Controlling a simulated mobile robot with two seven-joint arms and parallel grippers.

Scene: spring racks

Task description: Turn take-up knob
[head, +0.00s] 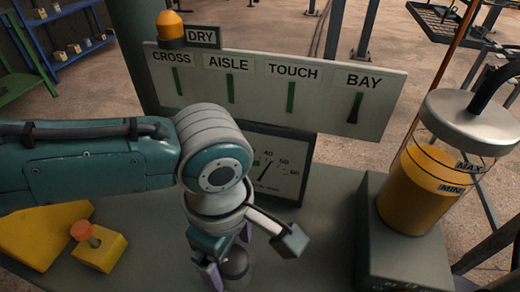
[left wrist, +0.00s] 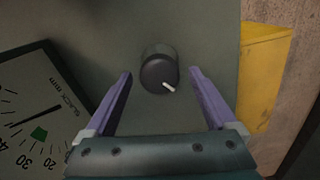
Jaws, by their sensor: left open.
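The take-up knob (left wrist: 158,70) is a dark round knob with a white pointer mark, standing on a grey-green panel in the left wrist view. In the head view the dark knob (head: 235,264) shows partly behind my left gripper. My left gripper (left wrist: 163,95) is open, with one purple finger on each side of the knob in the picture. I cannot tell whether the fingers reach down around it. In the head view my left gripper (head: 226,268) points down at the panel. The slack gauge (head: 266,163), a white dial marked in mm, stands behind it, partly hidden by my arm.
A board (head: 275,85) with CROSS, AISLE, TOUCH and BAY labels stands behind the panel, with an amber lamp (head: 170,25) on top. An oil jar (head: 420,180) stands at right. A yellow block (head: 98,250) with an orange button (head: 81,231) sits at left.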

